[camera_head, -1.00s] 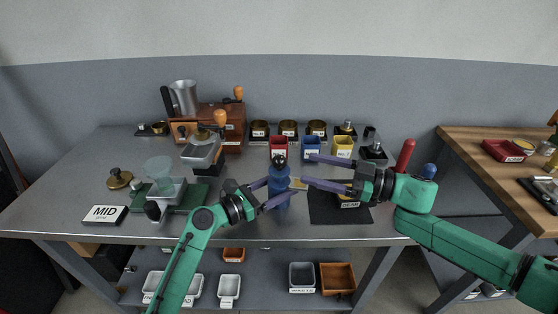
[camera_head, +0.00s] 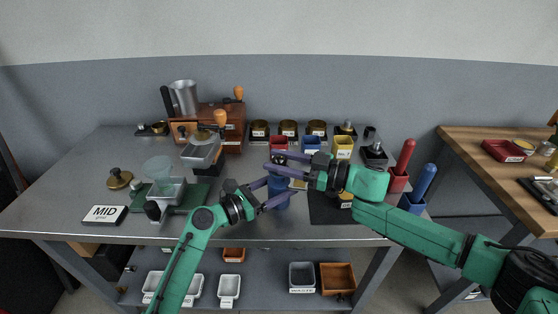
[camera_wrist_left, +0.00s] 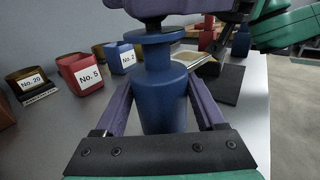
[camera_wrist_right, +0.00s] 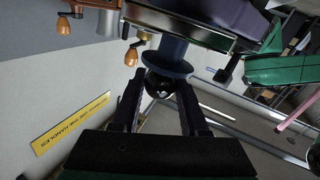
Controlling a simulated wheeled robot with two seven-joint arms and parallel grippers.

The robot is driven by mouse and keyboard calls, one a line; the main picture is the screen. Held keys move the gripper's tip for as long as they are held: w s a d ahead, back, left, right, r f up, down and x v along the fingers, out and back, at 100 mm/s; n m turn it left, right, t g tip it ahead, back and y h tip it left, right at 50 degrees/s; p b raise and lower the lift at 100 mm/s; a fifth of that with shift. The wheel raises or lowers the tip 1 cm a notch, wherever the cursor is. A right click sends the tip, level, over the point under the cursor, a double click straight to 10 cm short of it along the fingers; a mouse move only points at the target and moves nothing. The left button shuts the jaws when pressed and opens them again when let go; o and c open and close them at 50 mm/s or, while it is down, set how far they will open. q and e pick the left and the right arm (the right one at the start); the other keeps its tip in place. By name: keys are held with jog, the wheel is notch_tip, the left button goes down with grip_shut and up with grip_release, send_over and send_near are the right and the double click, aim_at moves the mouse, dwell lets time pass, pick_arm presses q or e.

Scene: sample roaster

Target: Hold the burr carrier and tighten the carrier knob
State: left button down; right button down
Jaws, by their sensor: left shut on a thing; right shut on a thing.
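The burr carrier (camera_head: 277,187) is a blue flanged cylinder standing upright near the table's front middle. It fills the middle of the left wrist view (camera_wrist_left: 162,95). My left gripper (camera_head: 273,192) is shut on its body from the front, one finger on each side. In the head view my right gripper (camera_head: 275,166) reaches in from the right and hides most of the knob.
A dark mat (camera_head: 325,210) lies just right of the carrier. Red (camera_head: 279,142), blue (camera_head: 311,143) and yellow (camera_head: 343,144) bins stand behind. Red (camera_head: 403,158) and blue (camera_head: 424,183) handles stand upright at right.

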jog(key=shift+a+m+t+h, duration=0.1)
jog(key=shift+m+t+h, duration=0.25)
jog(key=shift+t, duration=0.35)
jog(key=m+t+h, duration=0.2)
jog(key=m+t, duration=0.1)
jog(key=shift+s+a, duration=0.15)
jog(key=m+t+h, duration=0.1)
jog(key=t+h, duration=0.1)
jog(key=shift+m+t, duration=0.3)
jog(key=shift+m, duration=0.05)
jog(key=shift+w+d+m+t+h, duration=0.15)
jog(key=shift+m+t+h, duration=1)
jog(key=shift+h, duration=0.65)
jog(key=shift+w+d+m+t+h, duration=0.1)
jog(key=shift+m+t+h, duration=0.75)
jog(key=shift+m+h, duration=0.7)
jog(key=shift+r+h, duration=0.1)
jog(key=shift+h, duration=0.2)
jog(key=shift+c, duration=2.2)
grip_release()
jog(key=shift+s, duration=0.1)
